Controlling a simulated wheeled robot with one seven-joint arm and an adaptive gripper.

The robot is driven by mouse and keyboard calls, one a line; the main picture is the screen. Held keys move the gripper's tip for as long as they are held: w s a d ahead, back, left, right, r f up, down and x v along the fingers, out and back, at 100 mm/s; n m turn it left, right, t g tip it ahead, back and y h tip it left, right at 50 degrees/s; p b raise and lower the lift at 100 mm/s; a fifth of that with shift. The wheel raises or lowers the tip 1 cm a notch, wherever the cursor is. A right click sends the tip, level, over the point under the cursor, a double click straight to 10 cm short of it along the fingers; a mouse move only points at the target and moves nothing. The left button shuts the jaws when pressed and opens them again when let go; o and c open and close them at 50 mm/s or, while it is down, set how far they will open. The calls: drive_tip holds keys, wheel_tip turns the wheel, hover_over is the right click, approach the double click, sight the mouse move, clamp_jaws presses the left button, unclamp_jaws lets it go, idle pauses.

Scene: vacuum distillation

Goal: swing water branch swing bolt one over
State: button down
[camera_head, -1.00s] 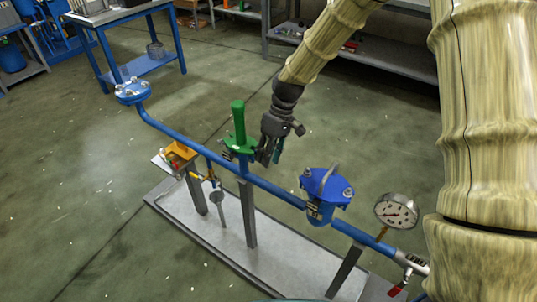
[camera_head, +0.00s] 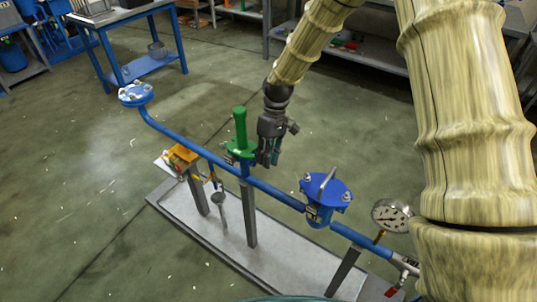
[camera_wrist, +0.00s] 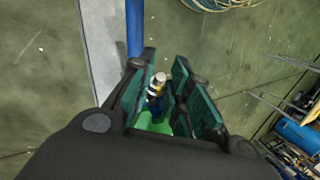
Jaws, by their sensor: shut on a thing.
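The water branch is a blue pipe (camera_head: 278,193) with a green flanged fitting (camera_head: 240,135) standing on it. My gripper (camera_head: 267,157) points down just to the right of the green fitting. In the wrist view my gripper (camera_wrist: 166,98) has its teal finger pads shut on a swing bolt (camera_wrist: 158,83) with a silver nut and dark shank. The green flange (camera_wrist: 152,122) shows below the bolt between the fingers. The bolt's lower end and pivot are mostly hidden by the fingers.
A blue lidded housing (camera_head: 325,190) and a pressure gauge (camera_head: 391,215) stand to the right. A yellow-orange box (camera_head: 180,157) and a blue end flange (camera_head: 135,93) are to the left. The grey base tray (camera_head: 285,255) lies below. Open floor surrounds the rig.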

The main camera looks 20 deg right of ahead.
drive_tip(key=shift+w, duration=0.1)
drive_tip(key=c, duration=1.6)
unclamp_jaws()
drive_tip(key=shift+d, duration=0.1)
drive_tip(key=shift+o, duration=0.2)
drive_tip(key=v, duration=1.2)
